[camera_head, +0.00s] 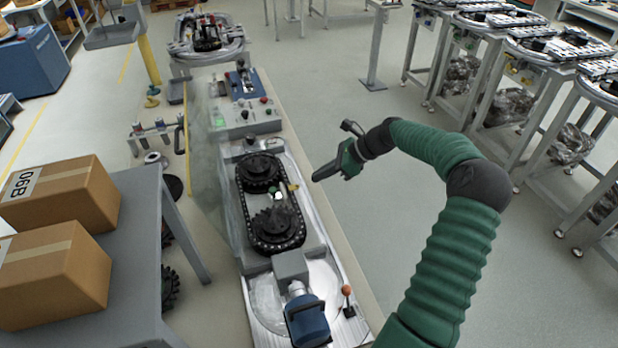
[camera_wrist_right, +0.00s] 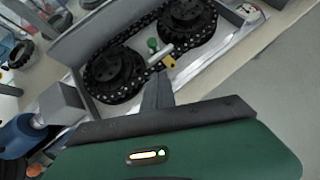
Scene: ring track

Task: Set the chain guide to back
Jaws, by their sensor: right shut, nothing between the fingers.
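The black chain (camera_head: 243,205) runs as a loop around two dark sprockets, a far one (camera_head: 258,170) and a near one (camera_head: 272,227). Between them sits a small fitting that looks like the chain guide (camera_head: 280,196), with a green knob, a pale bar and a yellow tab at its right. In the right wrist view, the bar (camera_wrist_right: 160,55), green knob (camera_wrist_right: 152,44) and yellow tab (camera_wrist_right: 169,62) lie just beyond the fingers. My right gripper (camera_head: 316,178) is shut and empty, right of the yellow tab and apart from it. My left gripper is not in view.
A blue motor (camera_head: 306,320) and an orange-knobbed lever (camera_head: 347,291) stand at the near end of the bench. A control box (camera_head: 245,118) stands beyond the chain. Boxes (camera_head: 60,195) lie on a grey table at left.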

